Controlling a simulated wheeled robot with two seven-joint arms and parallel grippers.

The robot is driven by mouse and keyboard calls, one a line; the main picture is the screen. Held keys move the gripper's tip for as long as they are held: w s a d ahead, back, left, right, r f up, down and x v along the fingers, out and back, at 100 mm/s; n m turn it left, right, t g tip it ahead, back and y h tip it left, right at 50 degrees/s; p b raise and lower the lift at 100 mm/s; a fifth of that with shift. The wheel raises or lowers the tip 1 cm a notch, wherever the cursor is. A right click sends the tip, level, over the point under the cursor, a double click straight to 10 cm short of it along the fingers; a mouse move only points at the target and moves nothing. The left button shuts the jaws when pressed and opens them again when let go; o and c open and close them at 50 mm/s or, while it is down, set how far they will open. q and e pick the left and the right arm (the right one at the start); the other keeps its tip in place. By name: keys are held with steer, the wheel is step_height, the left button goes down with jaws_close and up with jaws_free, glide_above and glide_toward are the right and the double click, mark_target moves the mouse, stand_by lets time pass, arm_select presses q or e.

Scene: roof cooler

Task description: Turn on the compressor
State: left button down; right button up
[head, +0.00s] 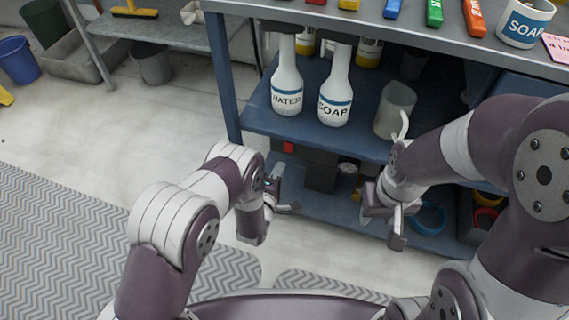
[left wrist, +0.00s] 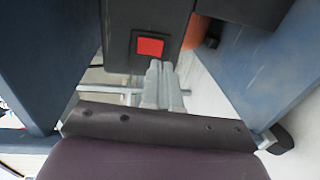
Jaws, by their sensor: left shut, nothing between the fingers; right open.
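The compressor (head: 321,170) is a dark unit on the lower shelf of the blue rack, partly in shadow. Its red switch (head: 289,147) shows at its left end. In the left wrist view the red switch (left wrist: 150,46) sits in a black square frame on a dark housing (left wrist: 123,22). My left gripper (head: 279,168) is shut and empty, just below the switch. Its fingertips (left wrist: 160,66) show together right under the switch frame; I cannot tell whether they touch it. My right gripper (head: 382,225) is open and empty in front of the lower shelf.
The middle shelf holds a WATER bottle (head: 287,82), a SOAP bottle (head: 335,92) and a pale jug (head: 395,109). Rack posts (left wrist: 265,65) stand either side in the left wrist view. A blue coil (head: 430,217) lies low at right. Floor at left is mostly clear.

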mark_target(288, 151)
arm_select(q)
steer(key=shift+b+x, duration=1.25)
steer(key=shift+x, duration=1.45)
